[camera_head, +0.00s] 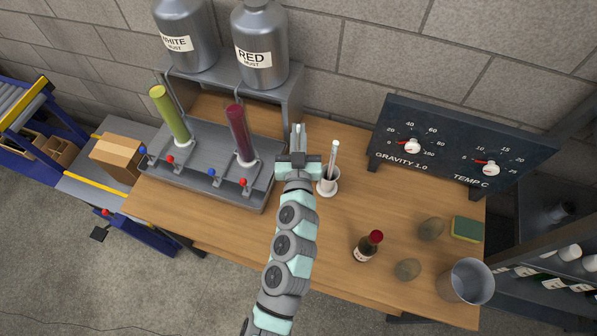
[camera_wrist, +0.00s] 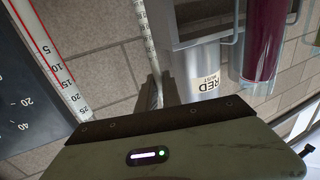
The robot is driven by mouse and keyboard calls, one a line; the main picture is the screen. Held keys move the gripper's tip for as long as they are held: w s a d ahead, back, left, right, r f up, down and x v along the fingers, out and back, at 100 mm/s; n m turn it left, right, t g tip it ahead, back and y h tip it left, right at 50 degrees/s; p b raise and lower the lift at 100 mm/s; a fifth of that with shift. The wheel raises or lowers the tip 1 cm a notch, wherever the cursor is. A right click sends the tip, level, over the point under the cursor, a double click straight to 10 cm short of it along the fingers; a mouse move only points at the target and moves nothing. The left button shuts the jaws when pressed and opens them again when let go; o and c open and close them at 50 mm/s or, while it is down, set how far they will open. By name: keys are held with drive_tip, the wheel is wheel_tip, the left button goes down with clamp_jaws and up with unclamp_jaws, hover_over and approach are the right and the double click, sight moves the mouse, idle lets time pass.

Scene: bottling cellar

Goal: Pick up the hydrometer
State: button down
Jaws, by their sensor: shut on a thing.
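My gripper (camera_head: 298,148) is above the table, just left of a white holder. It is shut on a thin pale stem with fine scale marks, which I take to be the hydrometer (camera_wrist: 147,35); it runs up from between the fingertips (camera_wrist: 160,88) in the wrist view. Its lower part is hidden by the fingers and gripper body. A second pale rod (camera_head: 334,157) stands in the white holder (camera_head: 328,187). In the wrist view, a scaled tube with a red line (camera_wrist: 55,65), looking like a thermometer, passes close on the left.
The filler stand (camera_head: 205,185) with green and dark-red tubes is left. Two steel must tanks (camera_head: 262,45) stand behind. A gauge panel (camera_head: 455,145) is back right.

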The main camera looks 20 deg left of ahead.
idle(0.3)
wheel_tip(320, 180, up, 20)
drive_tip(key=p, duration=0.1)
idle(0.5)
drive_tip(key=c, duration=2.1)
unclamp_jaws()
drive_tip(key=shift+p, duration=0.3)
clamp_jaws()
